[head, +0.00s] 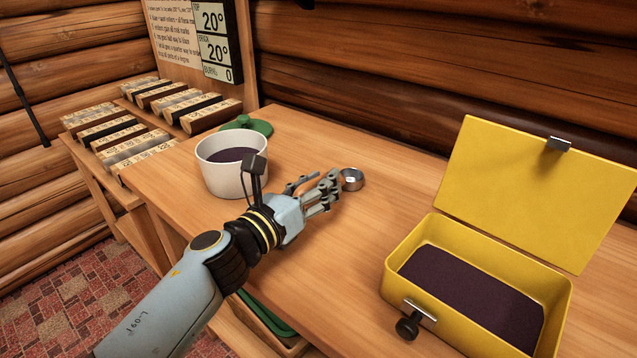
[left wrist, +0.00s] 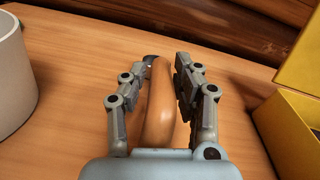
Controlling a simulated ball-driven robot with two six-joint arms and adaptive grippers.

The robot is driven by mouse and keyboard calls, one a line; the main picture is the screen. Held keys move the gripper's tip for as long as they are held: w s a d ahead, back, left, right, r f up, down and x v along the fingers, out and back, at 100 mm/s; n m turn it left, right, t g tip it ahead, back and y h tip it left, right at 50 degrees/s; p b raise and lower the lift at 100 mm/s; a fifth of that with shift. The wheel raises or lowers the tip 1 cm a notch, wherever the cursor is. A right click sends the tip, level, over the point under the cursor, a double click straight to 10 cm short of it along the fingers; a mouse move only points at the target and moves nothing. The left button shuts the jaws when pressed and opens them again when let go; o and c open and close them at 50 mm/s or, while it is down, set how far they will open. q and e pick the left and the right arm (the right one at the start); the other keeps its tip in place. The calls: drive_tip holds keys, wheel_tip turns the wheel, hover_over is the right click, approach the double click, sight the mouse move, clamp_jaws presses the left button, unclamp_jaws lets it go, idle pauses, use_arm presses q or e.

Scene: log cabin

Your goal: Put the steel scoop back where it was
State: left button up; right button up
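The steel scoop's round metal bowl (head: 351,179) shows just beyond the fingertips of my left gripper (head: 327,184) in the head view. In the left wrist view its tan handle (left wrist: 157,108) runs lengthwise between the two fingers of my left gripper (left wrist: 164,72), with a dark end piece beyond. The fingers are drawn in close on both sides of the handle near their tips and appear shut on it. The bowl is low over the wooden table; whether it touches the top is unclear. My right gripper is not in view.
A white pot (head: 226,178) with dark contents stands left of my left gripper, with a green lid (head: 250,125) behind it. An open yellow box (head: 402,262) with dark contents stands at the right. Several labelled wooden blocks (head: 135,140) fill racks at the left.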

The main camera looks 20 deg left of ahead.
use_arm(q)
drive_tip(key=shift+o, duration=1)
drive_tip(key=shift+r, duration=0.3)
drive_tip(key=b+v, duration=0.1)
drive_tip(key=v, duration=1)
drive_tip(key=shift+s+f, duration=0.1)
drive_tip(key=shift+f, duration=0.1)
drive_tip(key=shift+s+a+r, duration=0.1)
drive_tip(key=shift+s+a, duration=0.05)
drive_tip(key=shift+s, duration=0.3)
